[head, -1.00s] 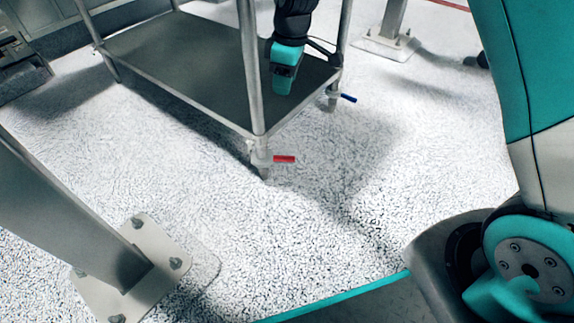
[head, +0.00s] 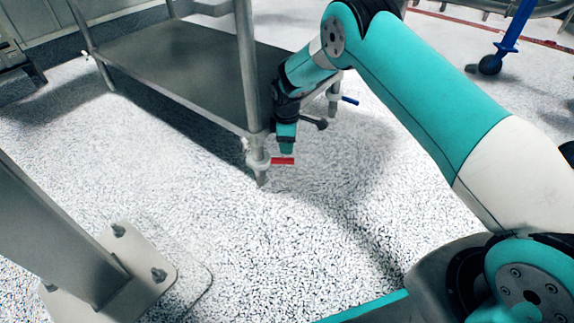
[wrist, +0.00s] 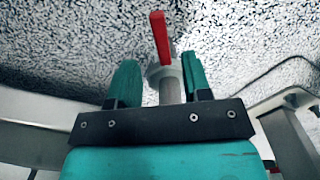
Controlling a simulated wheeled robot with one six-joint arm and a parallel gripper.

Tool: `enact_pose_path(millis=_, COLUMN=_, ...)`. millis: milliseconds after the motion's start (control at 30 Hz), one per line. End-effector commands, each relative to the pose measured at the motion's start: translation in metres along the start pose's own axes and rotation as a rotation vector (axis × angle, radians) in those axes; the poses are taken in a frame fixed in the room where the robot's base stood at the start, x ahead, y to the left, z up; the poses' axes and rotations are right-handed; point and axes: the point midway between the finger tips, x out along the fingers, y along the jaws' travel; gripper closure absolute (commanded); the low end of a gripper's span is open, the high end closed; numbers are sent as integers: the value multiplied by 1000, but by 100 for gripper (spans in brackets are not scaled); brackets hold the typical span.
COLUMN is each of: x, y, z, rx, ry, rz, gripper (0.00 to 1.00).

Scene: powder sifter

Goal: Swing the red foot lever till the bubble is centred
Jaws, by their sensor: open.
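The red foot lever (head: 283,161) sticks out to the right from a collar near the bottom of the cart's near leg. My gripper (head: 286,152) is just above the lever in the head view, pointing down. In the wrist view the red lever (wrist: 160,38) points up the picture from the grey foot collar (wrist: 168,74). It lies beyond and between the two teal fingers of my gripper (wrist: 160,80), which are apart with nothing held. I cannot tell whether a finger touches the lever. No bubble is visible in either view.
The metal cart (head: 180,62) has a low shelf behind my gripper. A blue lever (head: 349,100) is on another leg, to the right. A bolted post foot (head: 120,275) stands at lower left. Speckled floor (head: 230,230) in front of the lever is clear.

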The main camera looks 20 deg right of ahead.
Motion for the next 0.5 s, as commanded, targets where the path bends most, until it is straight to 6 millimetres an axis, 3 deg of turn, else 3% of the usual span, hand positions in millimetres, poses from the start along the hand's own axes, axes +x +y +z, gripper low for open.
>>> enact_pose_path(millis=33, x=19, y=0, z=0, rx=0, ry=0, rz=-1, gripper=55)
enact_pose_path(millis=200, x=48, y=0, z=0, rx=0, ry=1, rz=0, gripper=55)
enact_pose_path(millis=500, x=65, y=0, z=0, rx=0, ry=1, rz=1, gripper=55)
